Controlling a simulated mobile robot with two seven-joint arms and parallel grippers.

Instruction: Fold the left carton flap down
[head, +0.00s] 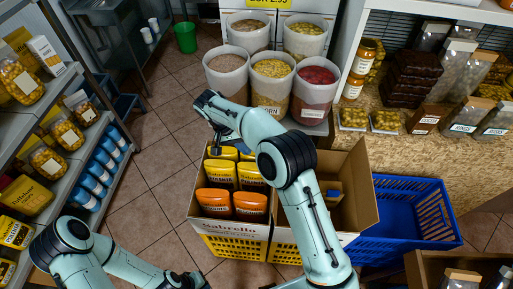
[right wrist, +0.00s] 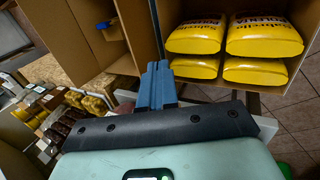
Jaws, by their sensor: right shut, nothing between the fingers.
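In the right wrist view the shut blue fingers (right wrist: 156,84) stand before the carton opening, left of the yellow bottles (right wrist: 262,35). I cannot make out the left flap clearly. My left gripper (head: 193,281) is low at the bottom edge, mostly cut off; its jaws are unclear.
A yellow crate (head: 232,247) is under the carton and an empty blue crate (head: 398,222) stands to its right. Bins of grain (head: 227,77) stand behind. Stocked shelves (head: 60,165) line the left side. Tiled floor is free left of the carton.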

